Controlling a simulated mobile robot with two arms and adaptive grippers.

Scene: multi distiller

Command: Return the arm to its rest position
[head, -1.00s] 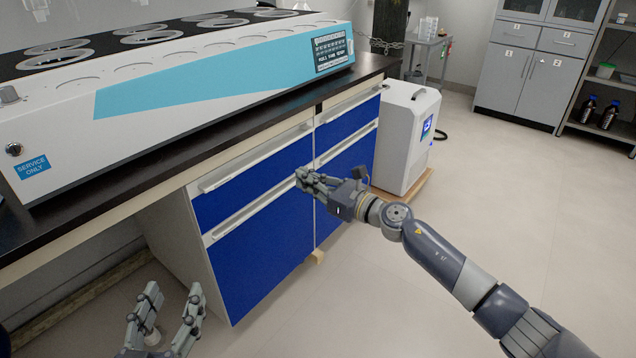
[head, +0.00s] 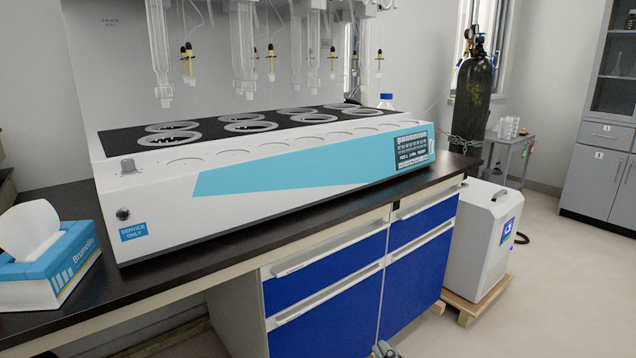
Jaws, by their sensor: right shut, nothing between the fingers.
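Only a small grey tip of my right gripper (head: 384,350) shows at the bottom edge, in front of the lower blue drawers. It is shut and I see nothing held in it. The rest of my right arm is below the picture. My left gripper is out of view. The multi distiller (head: 290,190), white with a light blue stripe and a small dark display, stands on the black bench top (head: 200,262). Glass tubes hang above its round heating places.
Blue drawers (head: 330,265) with light handles are under the bench and look shut. A tissue box (head: 48,265) sits at the left. A white chiller unit (head: 482,240) stands on a wooden base at the right, with a dark gas cylinder (head: 472,100) behind. Floor at the right is clear.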

